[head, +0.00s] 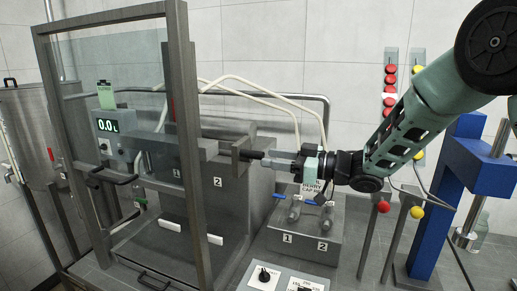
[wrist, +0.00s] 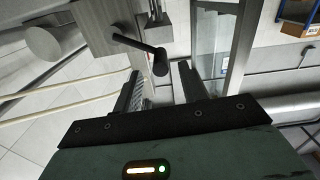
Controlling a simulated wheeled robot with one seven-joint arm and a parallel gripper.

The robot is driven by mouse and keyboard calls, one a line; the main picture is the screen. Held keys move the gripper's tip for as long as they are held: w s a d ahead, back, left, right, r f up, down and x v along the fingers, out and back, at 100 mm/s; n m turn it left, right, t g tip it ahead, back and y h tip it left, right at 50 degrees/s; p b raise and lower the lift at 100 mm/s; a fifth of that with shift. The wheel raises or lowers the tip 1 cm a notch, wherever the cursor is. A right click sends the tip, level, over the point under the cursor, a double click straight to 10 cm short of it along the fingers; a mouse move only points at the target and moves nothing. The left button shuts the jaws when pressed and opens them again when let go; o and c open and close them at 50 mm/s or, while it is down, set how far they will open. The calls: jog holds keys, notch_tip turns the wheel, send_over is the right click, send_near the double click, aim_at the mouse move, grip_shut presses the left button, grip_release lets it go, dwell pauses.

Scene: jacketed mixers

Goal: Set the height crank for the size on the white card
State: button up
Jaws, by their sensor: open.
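A crank with a dark handle (head: 250,154) sticks out from the grey block on top of the mixer housing, just left of my gripper (head: 272,160). In the wrist view the black crank handle (wrist: 160,62) appears between the tips of my open gripper (wrist: 158,78). I cannot tell whether it touches a finger or how deep it lies between them. A white card (head: 312,188) is partly hidden behind my gripper; it reads "BERRY CAP" and something cut off or too small to read.
A glass guard in a grey frame (head: 176,120) stands left of the crank. A grey box with valves numbered 1 and 2 (head: 305,235) and a panel with black knobs (head: 283,281) lie below my arm. Levers with red and yellow balls (head: 417,212) and a blue post (head: 437,215) are right.

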aim_at(258, 156)
jog(key=shift+p+x, duration=0.65)
jog(key=shift+x, duration=1.7)
grip_shut()
